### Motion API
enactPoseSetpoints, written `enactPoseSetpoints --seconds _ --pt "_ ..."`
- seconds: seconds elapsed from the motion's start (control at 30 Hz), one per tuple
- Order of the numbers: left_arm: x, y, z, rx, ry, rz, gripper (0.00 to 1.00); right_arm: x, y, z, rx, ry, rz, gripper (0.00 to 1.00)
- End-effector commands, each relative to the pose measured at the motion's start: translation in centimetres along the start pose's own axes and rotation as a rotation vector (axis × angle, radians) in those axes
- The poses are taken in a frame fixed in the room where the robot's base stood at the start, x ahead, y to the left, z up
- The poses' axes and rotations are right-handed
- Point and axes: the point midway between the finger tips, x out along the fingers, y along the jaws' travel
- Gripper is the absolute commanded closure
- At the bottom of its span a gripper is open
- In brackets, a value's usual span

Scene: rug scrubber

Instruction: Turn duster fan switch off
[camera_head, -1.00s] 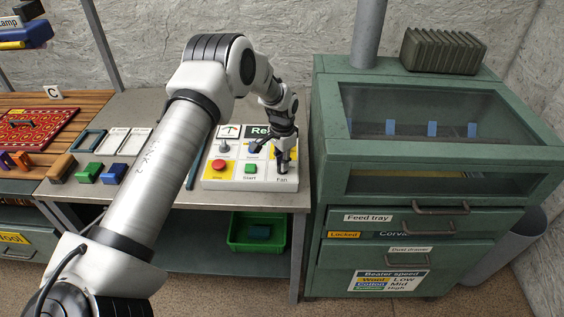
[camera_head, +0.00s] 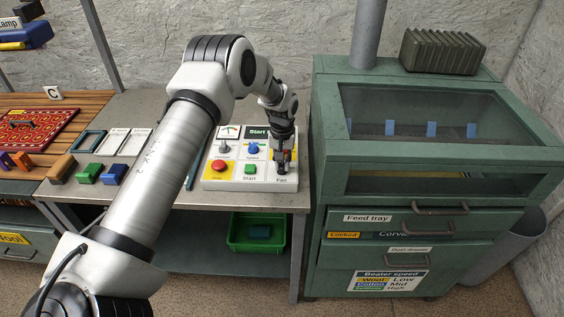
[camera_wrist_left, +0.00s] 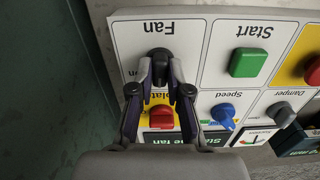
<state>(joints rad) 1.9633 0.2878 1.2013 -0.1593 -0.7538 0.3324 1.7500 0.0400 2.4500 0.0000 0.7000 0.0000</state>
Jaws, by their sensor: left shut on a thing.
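The white control panel (camera_head: 236,184) lies on the grey bench. The black Fan switch (camera_wrist_left: 159,53) is at the panel's front right corner, above its "Fan" label (camera_head: 281,180). My left gripper (camera_head: 281,168) is down at this switch with its fingers shut on it, one finger on each side in the left wrist view (camera_wrist_left: 161,70). The fingers mostly hide the switch in the head view. Its lever position is hard to tell. The display (camera_head: 256,132) shows "Start"; the left wrist view shows "the fan" on it. My right gripper is not in view.
Near the gripper are the green Start button (camera_wrist_left: 249,62), blue Speed knob (camera_wrist_left: 223,116), grey Damper knob (camera_wrist_left: 281,114) and a red control on yellow (camera_wrist_left: 161,117). The red button (camera_head: 219,166) is at the panel's left. The green machine (camera_head: 330,150) stands close right.

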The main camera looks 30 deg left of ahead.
Motion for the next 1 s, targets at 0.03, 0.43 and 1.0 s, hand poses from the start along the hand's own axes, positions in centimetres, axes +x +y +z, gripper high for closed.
enactPoseSetpoints --seconds 0.03,0.43,1.0 --pt "0.08 0.00 0.05 -0.018 -0.001 0.000 1.00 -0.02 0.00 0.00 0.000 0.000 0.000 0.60" --pt "0.10 0.00 0.04 -0.085 -0.001 0.000 1.00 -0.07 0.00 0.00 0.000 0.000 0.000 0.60" --pt "0.05 -0.01 0.01 -0.083 0.000 0.000 0.58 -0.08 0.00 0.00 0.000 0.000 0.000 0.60"
